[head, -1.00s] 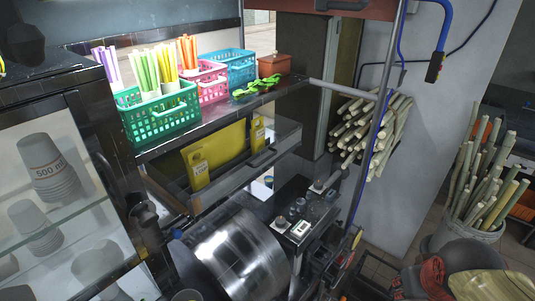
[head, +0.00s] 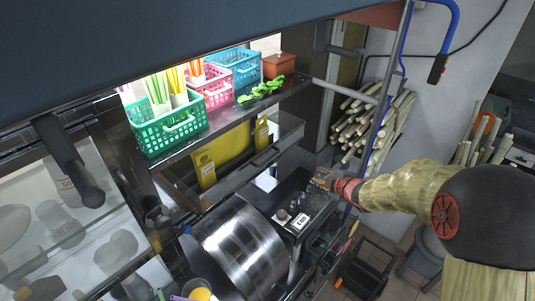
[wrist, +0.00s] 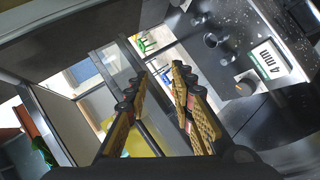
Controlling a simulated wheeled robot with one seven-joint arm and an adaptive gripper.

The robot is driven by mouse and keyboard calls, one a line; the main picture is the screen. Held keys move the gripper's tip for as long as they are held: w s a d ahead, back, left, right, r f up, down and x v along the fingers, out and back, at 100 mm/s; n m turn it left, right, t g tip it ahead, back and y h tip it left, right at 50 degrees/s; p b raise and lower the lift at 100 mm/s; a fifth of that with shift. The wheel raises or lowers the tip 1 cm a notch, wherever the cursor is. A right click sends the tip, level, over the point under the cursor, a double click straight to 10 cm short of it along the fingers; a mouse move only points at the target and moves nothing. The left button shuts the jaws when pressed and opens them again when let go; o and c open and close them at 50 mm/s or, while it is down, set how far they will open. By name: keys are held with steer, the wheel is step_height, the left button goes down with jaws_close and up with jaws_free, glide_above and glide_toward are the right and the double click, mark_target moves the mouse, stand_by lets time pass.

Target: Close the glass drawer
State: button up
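The glass drawer (head: 283,150) is pulled out below the shelf in the head view, with a dark handle bar along its front edge. Yellow packs (head: 228,150) stand inside it. My gripper (head: 322,179) is to the right of the drawer and a little lower in the picture, apart from it as far as I can see. In the wrist view my gripper (wrist: 158,75) has its two fingers spread with nothing between them. Yellow and clear panels of the drawer area show behind the fingers there, but the handle is hard to make out.
A black control box (head: 292,212) and a shiny metal drum (head: 240,245) lie below the drawer. Green (head: 168,130), pink and blue baskets stand on the shelf above. A metal post (head: 385,110) and cane bundle (head: 365,125) are to the right.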

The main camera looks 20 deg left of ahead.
steer(key=s+a+r+n+g+y, duration=0.1)
steer(key=a+r+n+y, duration=0.1)
steer(key=a+n+y, duration=0.45)
steer(key=n+g+y+p, duration=0.1)
steer(key=n+g, duration=0.2)
steer(key=n, duration=0.1)
glide_toward(267, 160)
steer(key=f+x, duration=0.1)
steer(key=x, duration=0.2)
steer(key=shift+t, duration=0.3)
steer(key=p+x, duration=0.1)
steer(key=x, duration=0.6)
steer(key=shift+w+a+r, duration=0.1)
steer(key=shift+w+r, duration=0.1)
steer(key=c, duration=0.3)
jaws_close()
